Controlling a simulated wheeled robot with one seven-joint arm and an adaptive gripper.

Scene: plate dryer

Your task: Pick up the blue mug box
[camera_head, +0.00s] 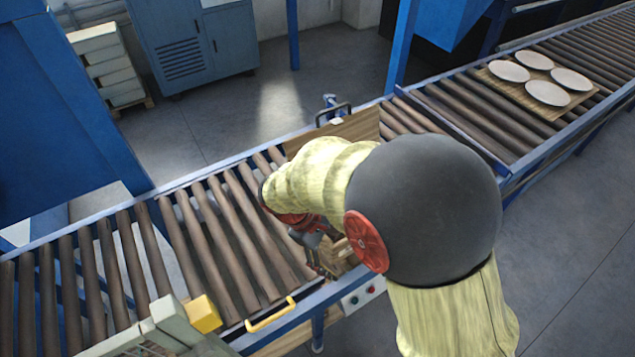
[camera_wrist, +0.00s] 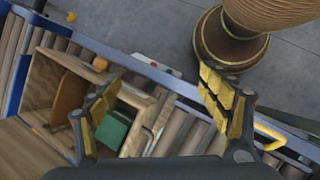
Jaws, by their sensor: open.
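I cannot pick out a blue mug box in either view. In the wrist view a wooden crate (camera_wrist: 38,75) sits on the roller conveyor, holding a dark green box (camera_wrist: 112,131) and a brown upright piece (camera_wrist: 68,97). The green box is partly hidden by my left finger. The left finger overlaps the crate in the picture; the right one is over the conveyor edge. In the head view my gripper (camera_head: 312,250) is low over the conveyor, with the crate mostly hidden behind my arm.
A wooden board (camera_head: 362,125) stands at the conveyor's far side. A yellow handle (camera_head: 270,315) and yellow block (camera_head: 203,314) are at the near edge. Several white plates (camera_head: 547,93) lie on a wooden tray (camera_head: 522,98) further right. Bare rollers (camera_head: 215,245) lie left of my gripper.

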